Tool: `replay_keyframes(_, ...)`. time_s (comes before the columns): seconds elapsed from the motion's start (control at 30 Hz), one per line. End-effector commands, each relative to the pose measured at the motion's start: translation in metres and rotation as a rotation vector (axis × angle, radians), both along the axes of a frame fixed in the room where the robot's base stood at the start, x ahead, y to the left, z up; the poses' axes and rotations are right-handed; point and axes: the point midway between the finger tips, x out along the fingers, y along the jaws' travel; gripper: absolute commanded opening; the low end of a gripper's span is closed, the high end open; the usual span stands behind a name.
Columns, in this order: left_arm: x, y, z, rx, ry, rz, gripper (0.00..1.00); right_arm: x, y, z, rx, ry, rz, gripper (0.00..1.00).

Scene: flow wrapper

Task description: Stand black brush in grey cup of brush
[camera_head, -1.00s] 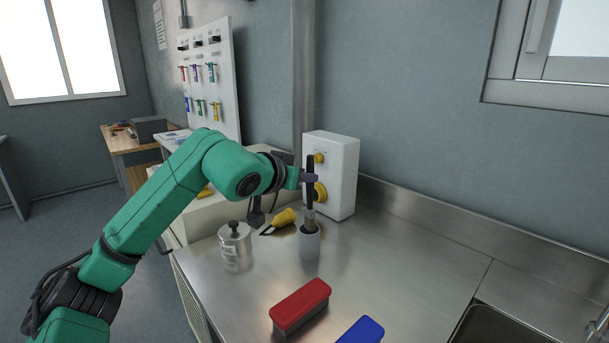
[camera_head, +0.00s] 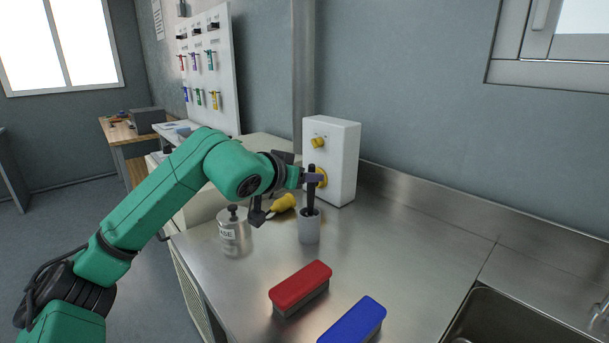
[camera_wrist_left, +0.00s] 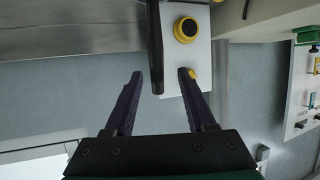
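The black brush (camera_head: 311,188) stands nearly upright in the grey cup (camera_head: 309,231), its handle rising above the rim and its lower end hidden inside. The cup stands on the steel counter. My left gripper (camera_head: 313,178) is at the upper part of the handle. In the left wrist view, the fingers of my left gripper (camera_wrist_left: 160,73) are spread, with the dark handle (camera_wrist_left: 155,45) between them and a gap on each side. My right gripper is not in view.
A white box with yellow knobs (camera_head: 345,160) stands just behind the cup. A lidded metal can (camera_head: 234,236) and a yellow-handled tool (camera_head: 284,203) are to the left. Red (camera_head: 301,285) and blue (camera_head: 353,322) blocks lie in front. Counter right of the cup is clear.

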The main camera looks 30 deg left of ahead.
Motion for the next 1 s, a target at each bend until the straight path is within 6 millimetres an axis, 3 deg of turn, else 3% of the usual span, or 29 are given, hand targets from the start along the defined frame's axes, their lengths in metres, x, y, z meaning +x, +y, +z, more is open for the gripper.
replay_keyframes(0.27,-0.012,0.001,0.004,0.002,-0.002,0.001,0.56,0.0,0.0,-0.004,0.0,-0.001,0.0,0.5)
replay_keyframes(0.7,-0.118,0.003,0.043,0.003,-0.002,0.004,0.56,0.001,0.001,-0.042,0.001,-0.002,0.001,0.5)
replay_keyframes(0.83,-0.132,0.002,0.051,0.001,0.0,0.002,0.56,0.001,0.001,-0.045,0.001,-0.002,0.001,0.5)
replay_keyframes(1.0,-0.136,0.002,0.054,0.0,0.001,0.0,0.56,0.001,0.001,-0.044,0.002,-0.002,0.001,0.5)
